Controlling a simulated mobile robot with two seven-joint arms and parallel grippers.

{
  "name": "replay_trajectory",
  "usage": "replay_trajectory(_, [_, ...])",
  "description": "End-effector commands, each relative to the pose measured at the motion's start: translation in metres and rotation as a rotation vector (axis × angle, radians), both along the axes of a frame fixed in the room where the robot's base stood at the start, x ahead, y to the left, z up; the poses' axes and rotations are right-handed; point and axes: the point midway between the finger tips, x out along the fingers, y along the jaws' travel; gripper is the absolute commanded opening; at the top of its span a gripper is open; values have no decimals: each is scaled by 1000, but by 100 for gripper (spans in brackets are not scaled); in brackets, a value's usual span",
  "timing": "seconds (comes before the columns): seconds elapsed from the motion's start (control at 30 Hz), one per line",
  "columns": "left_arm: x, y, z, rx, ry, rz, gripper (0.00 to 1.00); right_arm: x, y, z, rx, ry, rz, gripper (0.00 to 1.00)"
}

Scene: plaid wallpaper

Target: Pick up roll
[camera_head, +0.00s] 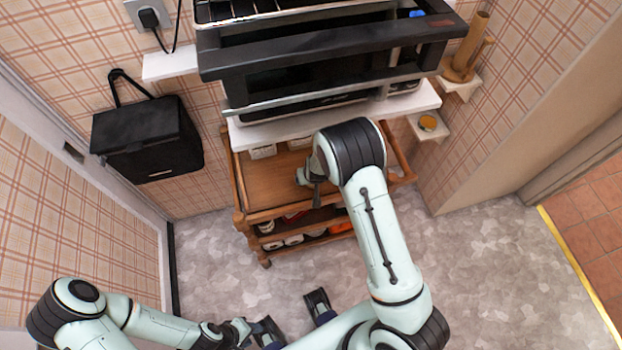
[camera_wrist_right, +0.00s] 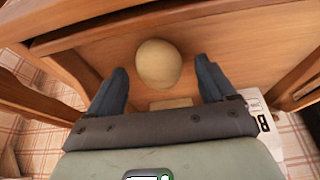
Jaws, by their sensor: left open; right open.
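The roll (camera_wrist_right: 158,62), a rounded tan bread-like piece, lies on the wooden shelf surface in the right wrist view. My right gripper (camera_wrist_right: 161,72) is open, with one dark finger on each side of the roll and gaps between. In the head view my right arm reaches over the wooden cart (camera_head: 262,184), and the roll cannot be made out there. My left gripper (camera_head: 292,317) is open and empty, low over the floor at the bottom of the head view.
A dark oven (camera_head: 320,62) stands on a white shelf (camera_head: 270,132) above the cart. Lower cart tiers hold several containers. A white item marked "B" (camera_wrist_right: 265,120) is right of my right gripper. A black bag (camera_head: 150,140) hangs left. The floor (camera_head: 500,260) at right is clear.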

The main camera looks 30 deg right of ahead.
Motion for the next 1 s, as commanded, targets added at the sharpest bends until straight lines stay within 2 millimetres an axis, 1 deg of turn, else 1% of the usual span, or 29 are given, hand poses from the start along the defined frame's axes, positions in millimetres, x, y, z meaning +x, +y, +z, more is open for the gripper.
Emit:
replay_trajectory(0.07, [0, 0, -1, 0, 0, 0, 43, 1, 0, -4, 0, 0, 0, 84])
replay_trajectory(0.27, [0, 0, 0, 0, 0, 0, 43, 2, 0, -4, 1, -1, 0, 84])
replay_trajectory(0.37, [0, 0, 0, 0, 0, 0, 43, 2, 0, -4, 1, -1, 0, 54])
replay_trajectory(0.4, [0, 0, 0, 0, 0, 0, 43, 2, 0, -4, 1, -1, 0, 41])
replay_trajectory(0.43, [0, 0, 0, 0, 0, 0, 43, 2, 0, -4, 1, 0, 0, 32])
replay_trajectory(0.47, [0, 0, 0, 0, 0, 0, 43, 2, 0, -4, 1, -1, 0, 24])
replay_trajectory(0.8, [0, 0, 0, 0, 0, 0, 43, 2, 0, -1, 1, -1, 0, 24])
replay_trajectory(0.93, [1, 0, 1, 0, -1, 0, 43, 2, 0, 7, 0, -3, 1, 24])
replay_trajectory(1.0, [1, 0, 3, 0, -1, 0, 43, 2, 1, 15, 0, -3, 3, 24])
